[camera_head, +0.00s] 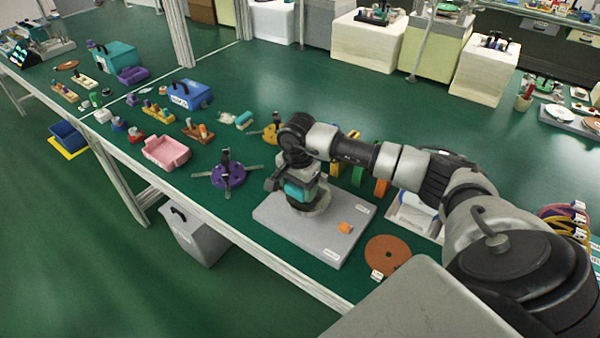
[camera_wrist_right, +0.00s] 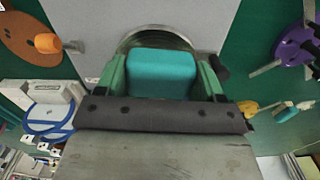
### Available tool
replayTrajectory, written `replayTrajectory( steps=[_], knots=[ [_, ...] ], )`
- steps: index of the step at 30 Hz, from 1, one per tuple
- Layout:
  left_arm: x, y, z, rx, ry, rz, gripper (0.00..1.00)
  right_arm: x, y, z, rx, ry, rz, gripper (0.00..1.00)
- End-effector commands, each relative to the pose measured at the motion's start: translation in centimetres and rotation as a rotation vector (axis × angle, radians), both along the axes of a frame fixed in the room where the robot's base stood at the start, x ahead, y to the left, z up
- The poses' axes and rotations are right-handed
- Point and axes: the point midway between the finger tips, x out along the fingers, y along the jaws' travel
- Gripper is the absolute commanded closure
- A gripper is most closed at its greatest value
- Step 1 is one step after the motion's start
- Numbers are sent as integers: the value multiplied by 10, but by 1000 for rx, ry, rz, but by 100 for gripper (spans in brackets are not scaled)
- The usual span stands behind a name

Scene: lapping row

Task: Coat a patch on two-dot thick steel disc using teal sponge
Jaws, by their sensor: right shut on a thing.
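My right gripper (camera_head: 297,187) is shut on the teal sponge (camera_head: 295,191). The sponge also shows between the fingers in the right wrist view (camera_wrist_right: 162,73). It is directly over a round steel disc (camera_head: 314,205), whose curved rim shows beyond the sponge in the right wrist view (camera_wrist_right: 155,39). The disc lies on a grey plate (camera_head: 275,216). The sponge and gripper hide much of the disc's top. I cannot tell whether sponge and disc touch, and no dot marks are legible. My left gripper is not in view.
A small orange piece (camera_head: 345,227) sits on the plate's right part. A brown disc (camera_head: 387,253) lies to the right. A purple three-armed fixture (camera_head: 228,174) and a pink tray (camera_head: 166,152) stand left of the plate. Coloured upright pieces (camera_head: 381,187) stand behind it.

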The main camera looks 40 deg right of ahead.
Motion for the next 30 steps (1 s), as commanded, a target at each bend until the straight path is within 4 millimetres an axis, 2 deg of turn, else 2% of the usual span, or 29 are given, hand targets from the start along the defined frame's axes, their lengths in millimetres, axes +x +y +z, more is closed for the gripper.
replayTrajectory(
  steps=[1,13,30],
  knots=[
    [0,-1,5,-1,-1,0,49,0,0,8,0,-1,-1,51],
    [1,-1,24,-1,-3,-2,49,-1,-5,42,0,-1,-14,51],
    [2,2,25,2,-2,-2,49,-1,-5,44,1,-1,-15,51]
  ],
)
